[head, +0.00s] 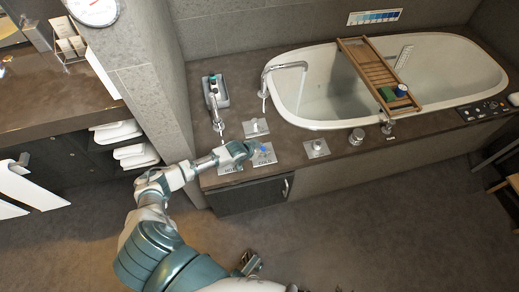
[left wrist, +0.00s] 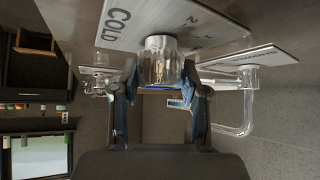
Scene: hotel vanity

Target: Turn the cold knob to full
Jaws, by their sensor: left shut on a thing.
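The cold knob (left wrist: 160,60) is a clear, chrome-like cylinder on a white plate marked COLD (left wrist: 150,20), with numbers beside it. In the head view the COLD plate (head: 265,159) lies on the dark counter left of the bathtub, and a blue spot shows by my gripper. My left gripper (head: 252,150) reaches over the plate and partly hides the knob. In the left wrist view its two fingers (left wrist: 160,85) stand on either side of the knob, shut on it. What looks like my right gripper (head: 250,262) is low in the head view, small and unclear.
The HOT plate (head: 231,163) lies just left, partly behind my arm. Another control plate (head: 256,127) and a curved spout (head: 285,67) stand behind. A further knob plate (head: 317,148) lies right. The bathtub (head: 330,125) carries a wooden tray (head: 360,62).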

